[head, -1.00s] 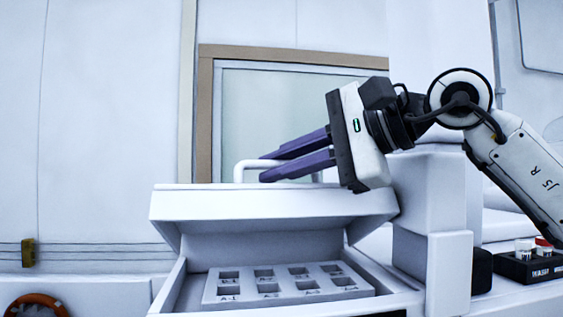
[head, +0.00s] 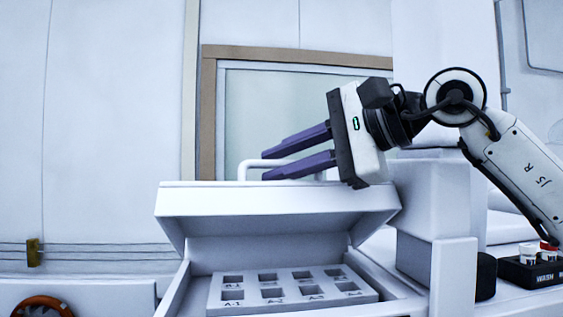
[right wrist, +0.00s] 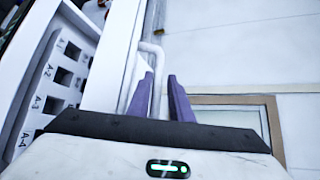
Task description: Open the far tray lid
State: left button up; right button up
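The white tray lid (head: 275,203) stands raised and tilted over its tray box in the head view, with a white bar handle (head: 245,170) on its upper edge. Under it, the tray insert (head: 290,288) shows square wells marked A-1 to A-4 in front; it also shows in the right wrist view (right wrist: 58,70). My left gripper is out of view.
A black rack (head: 532,270) marked WASH with capped vials stands at the right. White blocks (head: 440,210) stand right of the tray, below my right arm. A framed window (head: 290,110) is behind. The space left of the lid is clear.

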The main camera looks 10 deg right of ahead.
jog(key=b+v, duration=0.2)
jog(key=v, duration=0.8)
jog(key=shift+d, duration=0.15)
jog(key=shift+s, duration=0.15)
